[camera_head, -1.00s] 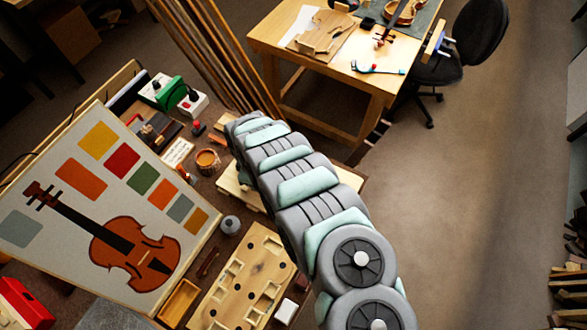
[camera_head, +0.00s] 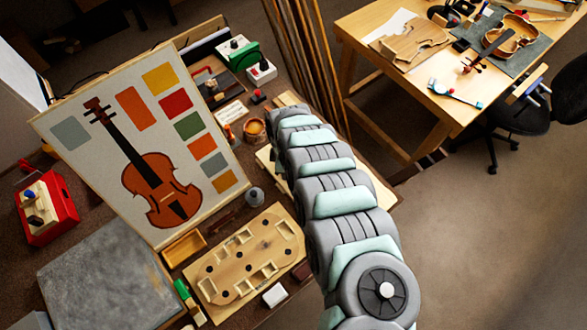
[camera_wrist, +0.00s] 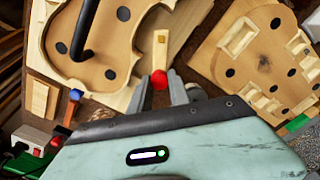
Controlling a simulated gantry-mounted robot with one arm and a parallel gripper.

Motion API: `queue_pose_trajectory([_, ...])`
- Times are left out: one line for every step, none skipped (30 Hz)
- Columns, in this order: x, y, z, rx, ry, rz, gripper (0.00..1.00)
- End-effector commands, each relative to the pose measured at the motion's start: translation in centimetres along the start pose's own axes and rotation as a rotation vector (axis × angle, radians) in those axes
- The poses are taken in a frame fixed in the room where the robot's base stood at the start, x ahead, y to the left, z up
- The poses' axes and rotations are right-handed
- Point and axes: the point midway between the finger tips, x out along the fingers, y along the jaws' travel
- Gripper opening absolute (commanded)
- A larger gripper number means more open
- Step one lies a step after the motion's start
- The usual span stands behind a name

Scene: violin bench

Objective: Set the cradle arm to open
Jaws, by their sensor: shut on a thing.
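In the wrist view, my gripper (camera_wrist: 161,82) has its grey fingers close together around a small red knob (camera_wrist: 159,77). The knob is at the near end of a narrow pale wooden strip (camera_wrist: 158,52), which looks like the cradle arm. A small yellow-orange piece sits further along the strip. The strip lies beside a pale wooden violin-shaped form (camera_wrist: 133,25) with dark holes and a black curved bar (camera_wrist: 86,25) over it. Whether the strip stands open cannot be told. In the head view, my arm hides the gripper and most of the cradle board (camera_head: 377,193).
A board with cut-out pockets (camera_head: 262,238) lies near the cradle and shows at right in the wrist view (camera_wrist: 225,52). A violin picture panel (camera_head: 88,160), a grey slab (camera_head: 105,285) and a red box (camera_head: 62,208) stand left. A second table (camera_head: 365,75) is at back right.

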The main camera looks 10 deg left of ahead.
Motion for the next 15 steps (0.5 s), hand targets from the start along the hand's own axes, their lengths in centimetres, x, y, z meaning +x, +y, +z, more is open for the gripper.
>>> queue_pose_trajectory([0.06,-0.04,-0.02,-0.003,-0.001,0.0,0.0])
queue_pose_trajectory([0.06,-0.04,-0.03,-0.003,-0.001,0.0,0.0])
queue_pose_trajectory([0.06,-0.05,-0.02,-0.003,-0.001,-0.001,0.0])
queue_pose_trajectory([0.06,-0.05,-0.02,-0.003,-0.001,-0.001,0.0])
queue_pose_trajectory([0.06,-0.05,-0.01,-0.003,-0.001,-0.001,0.0])
queue_pose_trajectory([0.06,-0.05,-0.02,-0.003,-0.001,-0.001,0.0])
queue_pose_trajectory([0.06,-0.05,-0.02,-0.003,-0.001,-0.001,0.0])
queue_pose_trajectory([0.06,-0.04,-0.02,-0.002,-0.001,-0.001,0.0])
queue_pose_trajectory([0.06,-0.05,-0.02,-0.002,-0.001,-0.001,0.0])
queue_pose_trajectory([0.06,-0.05,-0.02,-0.002,-0.001,-0.001,0.24])
queue_pose_trajectory([0.06,-0.05,-0.02,-0.002,0.0,-0.001,0.27])
queue_pose_trajectory([0.05,-0.04,-0.02,-0.002,-0.001,-0.001,0.3])
queue_pose_trajectory([0.05,-0.05,-0.02,-0.002,0.0,-0.001,0.32])
queue_pose_trajectory([0.05,-0.05,-0.02,-0.002,0.0,-0.001,0.35])
queue_pose_trajectory([0.04,-0.04,-0.03,-0.001,0.0,-0.001,0.38])
